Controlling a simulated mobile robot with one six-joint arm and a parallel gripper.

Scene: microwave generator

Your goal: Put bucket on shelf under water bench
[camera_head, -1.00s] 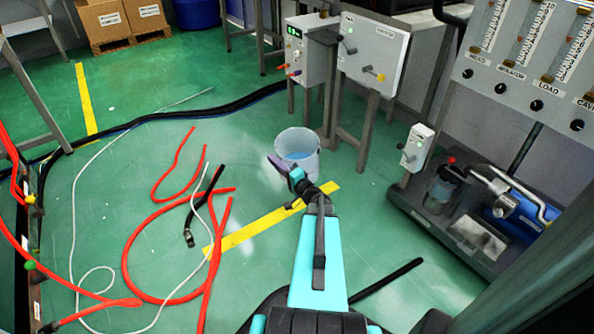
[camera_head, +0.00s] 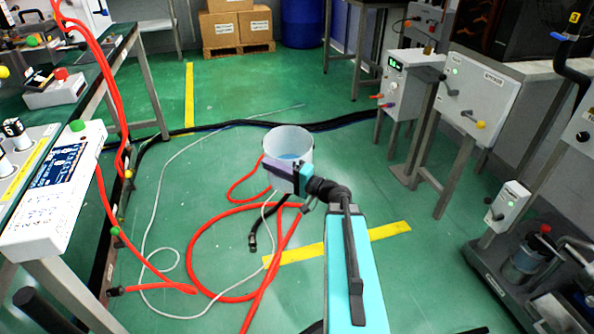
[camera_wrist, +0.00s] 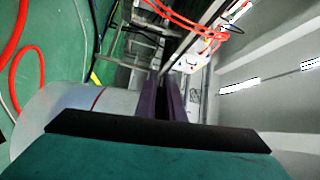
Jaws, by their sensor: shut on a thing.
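The bucket (camera_head: 291,145) is pale and translucent, with blue contents showing inside. It is upright in front of my arm in the head view. My gripper (camera_head: 277,169) has purple fingers at the bucket's near side and is shut on it. In the wrist view, the bucket's pale wall (camera_wrist: 60,103) lies left of the nearly closed fingers (camera_wrist: 164,100); the exact grip point is hidden. At the right edge of the head view stands a bench with a low dark shelf (camera_head: 500,283) carrying a pump-like unit (camera_head: 525,262); its upper part is mostly out of frame.
Red hoses (camera_head: 205,245), a white cable and a black hose lie on the green floor. A workbench with instruments (camera_head: 60,190) stands at left. Grey control boxes on legs (camera_head: 480,100) stand at right. Cardboard boxes (camera_head: 237,30) and a blue barrel (camera_head: 303,22) are at the back.

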